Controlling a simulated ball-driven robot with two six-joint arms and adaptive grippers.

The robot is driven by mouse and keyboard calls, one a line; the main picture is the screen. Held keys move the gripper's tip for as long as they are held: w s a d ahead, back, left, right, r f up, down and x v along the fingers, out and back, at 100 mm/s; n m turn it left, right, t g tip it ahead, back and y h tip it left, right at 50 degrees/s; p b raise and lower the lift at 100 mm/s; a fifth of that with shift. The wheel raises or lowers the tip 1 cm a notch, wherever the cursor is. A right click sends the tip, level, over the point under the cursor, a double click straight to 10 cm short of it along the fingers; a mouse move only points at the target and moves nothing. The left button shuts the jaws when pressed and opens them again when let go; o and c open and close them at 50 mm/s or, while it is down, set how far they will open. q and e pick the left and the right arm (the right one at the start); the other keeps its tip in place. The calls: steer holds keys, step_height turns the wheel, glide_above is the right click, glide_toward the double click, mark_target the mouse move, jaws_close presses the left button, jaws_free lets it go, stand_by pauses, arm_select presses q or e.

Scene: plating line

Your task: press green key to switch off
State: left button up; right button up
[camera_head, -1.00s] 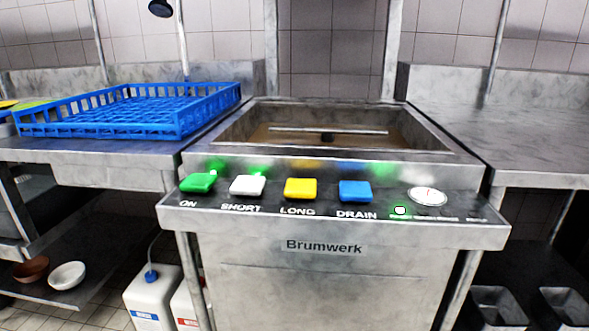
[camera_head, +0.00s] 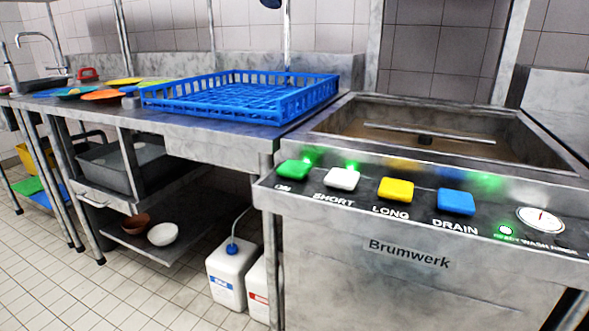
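The green key (camera_head: 294,169) is at the left end of the sloped control panel (camera_head: 375,212) on the front of the steel Brumwerk machine. Its ON label below is small and hard to read. A green glow shows on the steel behind the green key and behind the white SHORT key (camera_head: 342,179). The yellow LONG key (camera_head: 396,189) and the blue DRAIN key (camera_head: 456,202) follow to the right. A small green lamp (camera_head: 505,230) is lit beside a round dial (camera_head: 541,219). Neither of my grippers is in view.
A blue rack (camera_head: 232,118) stands on the steel counter left of the machine. Coloured plates (camera_head: 101,95) lie farther left. White canisters (camera_head: 227,272) stand on the floor below. Bowls (camera_head: 162,234) sit on the low shelf.

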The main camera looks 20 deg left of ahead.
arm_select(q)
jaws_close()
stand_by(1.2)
